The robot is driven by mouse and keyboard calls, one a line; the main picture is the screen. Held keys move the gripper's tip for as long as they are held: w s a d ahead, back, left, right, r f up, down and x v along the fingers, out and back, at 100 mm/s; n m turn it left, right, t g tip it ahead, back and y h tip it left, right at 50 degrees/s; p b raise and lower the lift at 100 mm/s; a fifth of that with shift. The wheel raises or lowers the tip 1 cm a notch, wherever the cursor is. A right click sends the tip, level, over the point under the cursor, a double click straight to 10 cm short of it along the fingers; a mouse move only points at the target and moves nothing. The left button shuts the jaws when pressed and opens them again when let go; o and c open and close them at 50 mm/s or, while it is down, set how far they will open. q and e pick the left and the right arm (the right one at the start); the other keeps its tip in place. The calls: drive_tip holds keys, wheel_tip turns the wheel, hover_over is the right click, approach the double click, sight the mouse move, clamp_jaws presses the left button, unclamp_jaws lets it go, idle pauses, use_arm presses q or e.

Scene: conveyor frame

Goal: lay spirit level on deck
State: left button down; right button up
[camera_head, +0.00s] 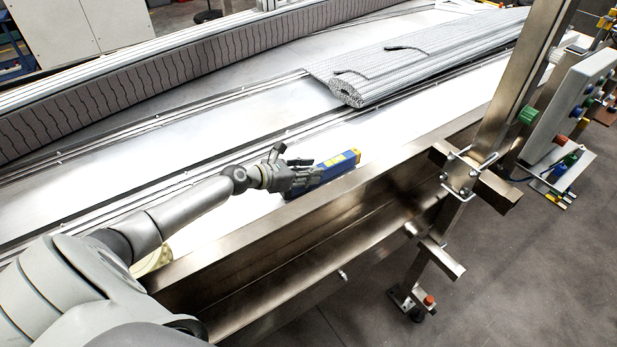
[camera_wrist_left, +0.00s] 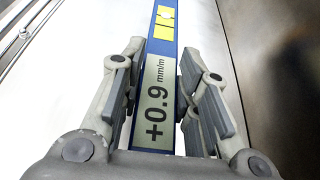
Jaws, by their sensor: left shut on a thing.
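The spirit level (camera_head: 338,166) is a blue bar with yellow vial windows. It lies along the near strip of the metal deck (camera_head: 400,120), close to the frame's raised edge. My left gripper (camera_head: 298,175) is shut on its near end. My right gripper is not in view.
A grey slatted chain roll (camera_head: 430,55) with black straps lies farther back on the deck. A steel rail (camera_head: 290,225) borders the near side, with a steel post (camera_head: 510,75) at right. A pale yellow thing (camera_head: 152,260) is partly hidden behind my arm. The deck left of the gripper is clear.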

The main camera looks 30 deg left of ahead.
use_arm(q)
drive_tip(key=shift+w+f, duration=0.1)
drive_tip(key=shift+f, duration=0.25)
drive_tip(key=shift+f, duration=0.1)
drive_tip(key=c, duration=1.1)
unclamp_jaws()
drive_tip(key=shift+f, duration=0.1)
drive_tip(key=shift+r, duration=0.25)
drive_tip(key=v, duration=1)
drive_tip(key=shift+f, duration=0.2)
drive_tip(key=shift+v, duration=1.15)
